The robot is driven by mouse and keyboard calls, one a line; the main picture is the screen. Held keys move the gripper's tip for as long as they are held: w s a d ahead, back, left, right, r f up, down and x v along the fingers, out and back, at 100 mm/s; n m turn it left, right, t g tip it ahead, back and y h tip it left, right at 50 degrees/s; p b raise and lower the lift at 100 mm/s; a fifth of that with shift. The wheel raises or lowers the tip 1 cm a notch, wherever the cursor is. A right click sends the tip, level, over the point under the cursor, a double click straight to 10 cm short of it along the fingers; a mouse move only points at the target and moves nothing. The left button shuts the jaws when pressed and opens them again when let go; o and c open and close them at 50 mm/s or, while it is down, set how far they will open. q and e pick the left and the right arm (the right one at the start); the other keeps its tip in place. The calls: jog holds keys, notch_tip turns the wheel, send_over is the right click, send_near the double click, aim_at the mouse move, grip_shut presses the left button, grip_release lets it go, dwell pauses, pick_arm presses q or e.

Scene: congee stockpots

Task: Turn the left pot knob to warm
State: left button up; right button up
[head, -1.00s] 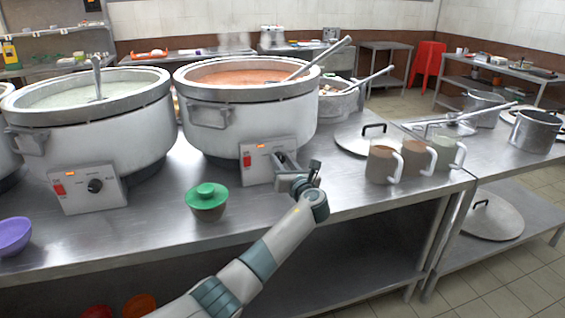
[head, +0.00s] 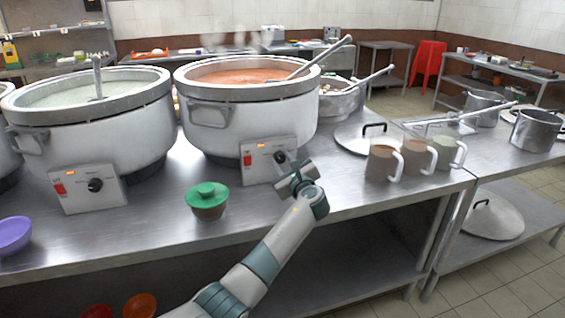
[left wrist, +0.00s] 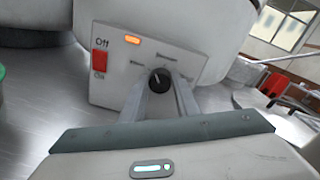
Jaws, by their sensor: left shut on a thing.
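A white pot with pale congee (head: 95,135) stands at the left, with a black knob (head: 95,185) on its control box (head: 78,200). Nothing touches that knob. A second white pot with orange congee (head: 250,125) stands to its right. My left gripper (head: 285,168) is at this second pot's control box (head: 256,170), shut on its black knob (head: 280,156). In the left wrist view the two fingers (left wrist: 168,98) flank the knob (left wrist: 159,78), whose pale mark points up and slightly left. The small labels around it are unreadable. My right gripper is out of view.
A green-lidded bowl (head: 207,200) stands left of my left arm. Several mugs (head: 382,164) and a pot lid (head: 362,138) are to the right. A purple bowl (head: 14,235) is at the left. The red switch (left wrist: 99,62) is beside the knob.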

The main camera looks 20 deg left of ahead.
pick_arm(q)
jog(key=n+b, duration=0.1)
jog(key=n, duration=0.3)
jog(key=shift+s+f, duration=0.1)
jog(key=shift+f, duration=0.05)
jog(key=shift+n+b, duration=0.6)
jog(key=shift+n, duration=0.8)
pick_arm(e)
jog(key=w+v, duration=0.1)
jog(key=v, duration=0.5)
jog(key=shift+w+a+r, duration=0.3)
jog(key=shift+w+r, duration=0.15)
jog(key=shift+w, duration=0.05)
pick_arm(q)
jog(key=o, duration=1)
jog(key=shift+a, duration=0.1)
jog(key=shift+o, duration=0.2)
jog(key=v, duration=1.7)
jog(key=shift+s+r, duration=0.2)
jog(key=shift+s, duration=0.1)
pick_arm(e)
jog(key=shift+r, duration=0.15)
